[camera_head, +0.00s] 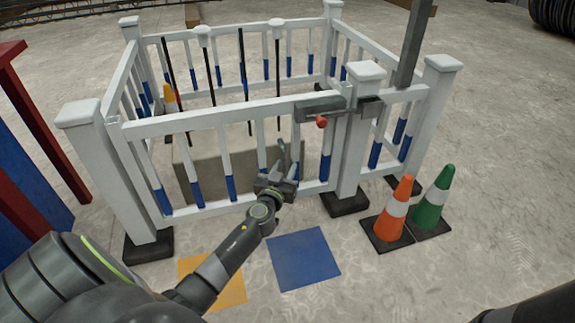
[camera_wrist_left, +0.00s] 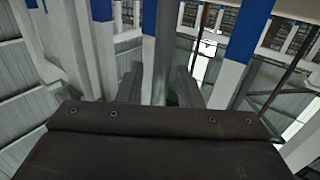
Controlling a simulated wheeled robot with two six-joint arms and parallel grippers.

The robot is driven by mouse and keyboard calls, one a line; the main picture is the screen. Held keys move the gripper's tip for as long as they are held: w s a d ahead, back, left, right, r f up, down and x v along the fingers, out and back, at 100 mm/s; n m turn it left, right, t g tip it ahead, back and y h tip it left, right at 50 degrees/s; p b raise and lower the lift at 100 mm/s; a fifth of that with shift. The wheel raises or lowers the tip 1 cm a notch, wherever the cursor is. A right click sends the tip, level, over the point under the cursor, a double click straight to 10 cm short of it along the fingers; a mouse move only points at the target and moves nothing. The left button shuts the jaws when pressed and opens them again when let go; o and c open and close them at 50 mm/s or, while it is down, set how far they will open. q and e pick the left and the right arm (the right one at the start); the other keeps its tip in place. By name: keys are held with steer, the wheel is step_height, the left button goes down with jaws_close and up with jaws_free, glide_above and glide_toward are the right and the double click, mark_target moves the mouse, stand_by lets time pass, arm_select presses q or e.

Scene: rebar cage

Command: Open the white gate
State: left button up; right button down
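The white gate (camera_head: 215,117) is the front panel of a white fence, with white balusters that are blue at the bottom. It stands in line between the left post (camera_head: 97,165) and the middle post (camera_head: 354,140), and looks closed. A grey latch (camera_head: 318,107) with a red knob (camera_head: 321,122) sits at its upper right end. My left gripper (camera_head: 286,160) is low in front of the gate's right part, below the knob. In the left wrist view its fingers (camera_wrist_left: 158,88) are apart, with a grey upright bar between or beyond them; contact cannot be told. My right gripper is out of view.
An orange cone (camera_head: 394,213) and a green cone (camera_head: 432,200) stand right of the middle post. A blue mat (camera_head: 304,259) and a yellow mat (camera_head: 225,285) lie on the floor before the gate. A beige block (camera_head: 205,160) is inside the fence. A red-framed structure (camera_head: 40,125) stands left.

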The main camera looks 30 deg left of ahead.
arm_select(q)
jaws_close()
steer(key=shift+s, duration=0.15)
